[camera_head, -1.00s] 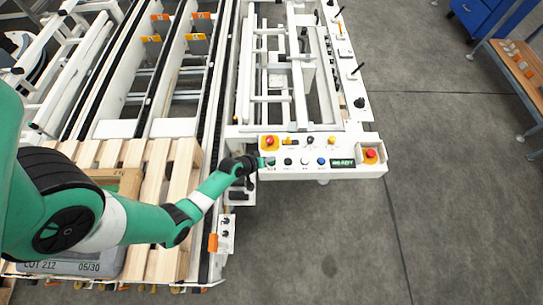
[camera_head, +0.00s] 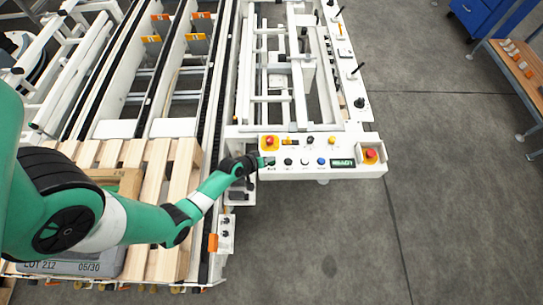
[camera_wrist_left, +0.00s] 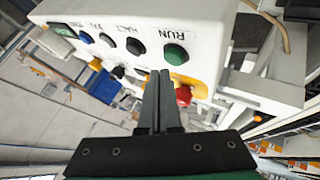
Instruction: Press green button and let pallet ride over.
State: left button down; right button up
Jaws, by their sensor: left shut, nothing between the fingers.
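The green button (camera_wrist_left: 176,54), labelled RUN, sits on the white control panel (camera_wrist_left: 120,15) in the left wrist view. My left gripper (camera_wrist_left: 158,74) is shut and empty, with its fingertips close beside the green button; I cannot tell whether they touch the panel. In the head view the left gripper (camera_head: 261,163) is at the left end of the panel and largely covers the green button there. The wooden pallet (camera_head: 153,200) lies on the conveyor at the left, under my left arm. The right gripper is out of view.
The panel also has a READY display (camera_head: 342,162), a red stop button (camera_head: 370,154), another red button (camera_head: 269,142) and several smaller controls. A grey box marked LOT 212 (camera_head: 70,266) is on the pallet. Open floor (camera_head: 440,200) lies to the right.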

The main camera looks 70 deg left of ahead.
pick_arm(q)
jog(key=shift+f, duration=0.1)
jog(key=shift+f+b, duration=0.35)
jog(key=shift+b, duration=0.05)
